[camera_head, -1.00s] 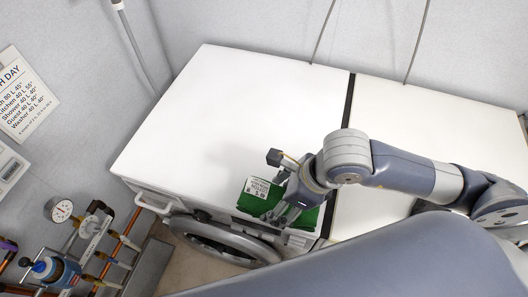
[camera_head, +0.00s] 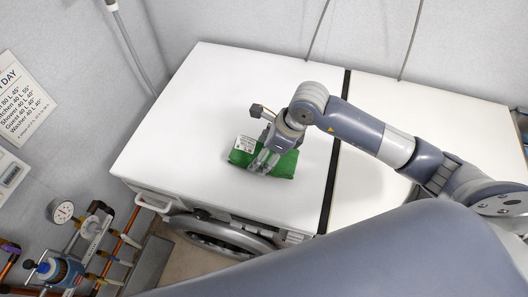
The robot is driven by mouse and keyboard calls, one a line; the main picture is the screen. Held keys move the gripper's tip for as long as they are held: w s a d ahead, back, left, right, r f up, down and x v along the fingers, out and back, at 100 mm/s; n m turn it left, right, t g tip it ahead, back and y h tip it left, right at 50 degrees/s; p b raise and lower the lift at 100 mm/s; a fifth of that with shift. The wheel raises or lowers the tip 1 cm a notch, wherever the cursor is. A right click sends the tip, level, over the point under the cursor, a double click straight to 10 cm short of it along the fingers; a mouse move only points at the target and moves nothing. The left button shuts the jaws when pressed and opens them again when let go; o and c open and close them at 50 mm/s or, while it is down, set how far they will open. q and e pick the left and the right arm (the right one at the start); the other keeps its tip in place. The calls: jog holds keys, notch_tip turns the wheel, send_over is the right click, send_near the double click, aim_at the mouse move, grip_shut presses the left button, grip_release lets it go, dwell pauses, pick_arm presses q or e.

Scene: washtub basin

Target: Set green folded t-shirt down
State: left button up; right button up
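The green folded t-shirt (camera_head: 285,166) with a white printed label (camera_head: 246,144) is over the white top of the left machine (camera_head: 200,110), near its right front part. My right gripper (camera_head: 262,164) comes down on the t-shirt from above with its fingers against it, and it appears to hold it. The fingers hide part of the cloth. I cannot tell whether the t-shirt touches the top or is slightly above it. My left gripper is not in view.
A second white top (camera_head: 440,120) stands to the right, past a dark gap (camera_head: 336,150). A round washer door (camera_head: 225,235) is below the front edge. Pipes and a gauge (camera_head: 62,211) are at lower left. The left top is otherwise clear.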

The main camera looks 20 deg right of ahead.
jog(key=shift+f, duration=0.8)
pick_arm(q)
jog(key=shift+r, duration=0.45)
pick_arm(e)
jog(key=shift+f, duration=0.1)
jog(key=shift+f, duration=0.2)
jog(key=o, duration=1.2)
jog(key=shift+c, duration=0.2)
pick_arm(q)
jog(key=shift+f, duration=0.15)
pick_arm(e)
jog(key=shift+r, duration=0.1)
